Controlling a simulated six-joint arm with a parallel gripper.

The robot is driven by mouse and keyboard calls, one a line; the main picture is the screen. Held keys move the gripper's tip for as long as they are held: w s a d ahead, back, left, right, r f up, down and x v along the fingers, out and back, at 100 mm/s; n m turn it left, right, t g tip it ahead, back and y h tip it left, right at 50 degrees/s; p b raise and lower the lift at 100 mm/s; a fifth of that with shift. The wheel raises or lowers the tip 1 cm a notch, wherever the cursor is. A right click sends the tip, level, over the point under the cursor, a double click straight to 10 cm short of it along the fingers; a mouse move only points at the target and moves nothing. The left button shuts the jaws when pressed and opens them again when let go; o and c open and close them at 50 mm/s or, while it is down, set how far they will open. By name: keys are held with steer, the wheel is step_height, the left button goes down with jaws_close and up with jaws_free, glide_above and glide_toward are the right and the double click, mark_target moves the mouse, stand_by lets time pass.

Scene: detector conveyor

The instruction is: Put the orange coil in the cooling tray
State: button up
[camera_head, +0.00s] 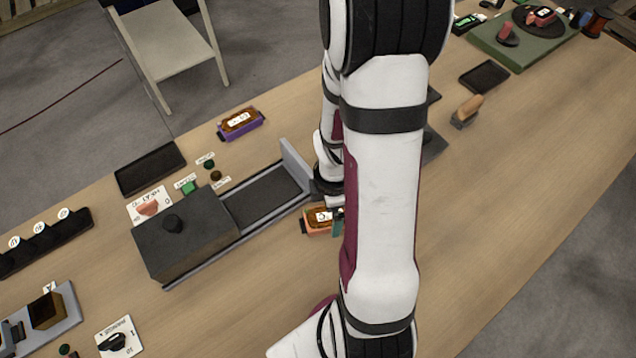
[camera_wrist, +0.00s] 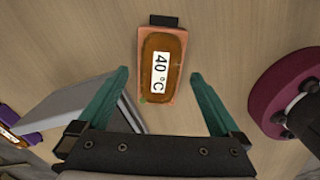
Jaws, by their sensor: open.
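The orange coil (camera_head: 318,220) lies on the table beside the right end of the conveyor, partly hidden by my arm in the head view. In the wrist view it shows in full (camera_wrist: 153,88), with a copper-brown winding, a black end and a white "40 °C" label. My gripper (camera_wrist: 160,78) is open, its green fingers on either side of the coil's near part, apart from it. In the head view my gripper is mostly hidden behind my arm. An empty black tray (camera_head: 150,168) lies left behind the conveyor; another dark tray (camera_head: 484,77) lies at the right. I cannot tell which is the cooling tray.
The conveyor (camera_head: 262,198) with its dark box (camera_head: 188,236) and upright end plate (camera_head: 295,165) stands close left of the coil. A purple coil (camera_head: 240,122) lies behind it. A wooden-handled brush (camera_head: 466,111) lies right. The table's right front is clear.

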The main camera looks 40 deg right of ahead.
mark_target(330, 218)
step_height(330, 218, down, 2)
steer(key=shift+f, duration=0.15)
jaws_close()
stand_by(0.4)
